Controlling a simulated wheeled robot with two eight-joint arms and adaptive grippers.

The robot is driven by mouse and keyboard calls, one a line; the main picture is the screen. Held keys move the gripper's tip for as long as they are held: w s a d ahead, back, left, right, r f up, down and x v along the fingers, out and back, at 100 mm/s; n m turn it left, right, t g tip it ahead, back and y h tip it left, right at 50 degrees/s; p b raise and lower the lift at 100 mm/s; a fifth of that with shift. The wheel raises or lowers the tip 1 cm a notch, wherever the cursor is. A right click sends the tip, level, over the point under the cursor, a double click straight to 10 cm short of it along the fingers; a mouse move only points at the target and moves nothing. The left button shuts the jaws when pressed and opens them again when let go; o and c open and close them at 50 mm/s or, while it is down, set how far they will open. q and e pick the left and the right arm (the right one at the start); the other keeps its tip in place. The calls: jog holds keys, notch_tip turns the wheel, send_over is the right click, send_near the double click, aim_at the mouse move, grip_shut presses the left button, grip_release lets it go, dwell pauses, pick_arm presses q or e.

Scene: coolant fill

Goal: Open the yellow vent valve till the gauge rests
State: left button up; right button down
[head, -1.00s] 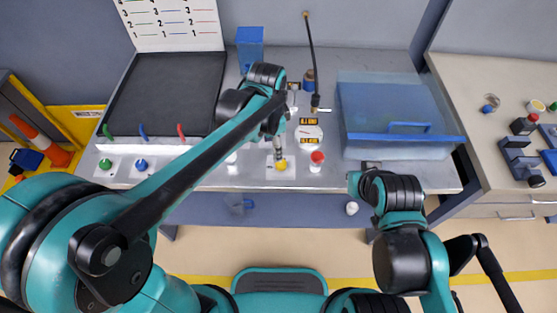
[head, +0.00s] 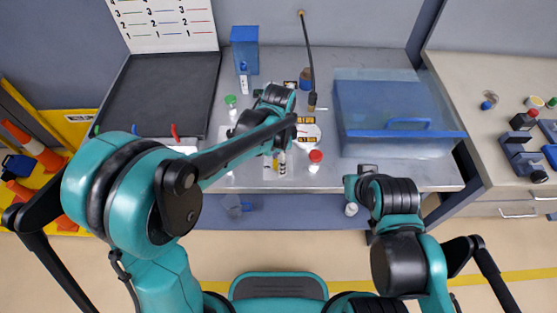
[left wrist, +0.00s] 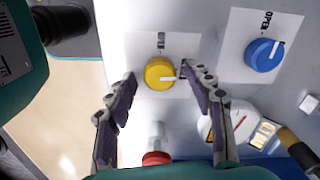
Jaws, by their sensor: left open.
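The yellow vent valve (left wrist: 157,75) is a round knob on a white plate, seen in the left wrist view.
A blue knob (left wrist: 264,55) marked OPEN sits beside the yellow one. A red-capped part (head: 316,156) stands close to the gauge. A clear blue-tinted bin (head: 398,145) is to the right, a dark tray (head: 165,95) to the left. A hose (head: 308,50) rises behind the gauge.

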pick_arm(q)
jog(key=c, duration=1.2)
jog(key=shift+o, duration=0.2)
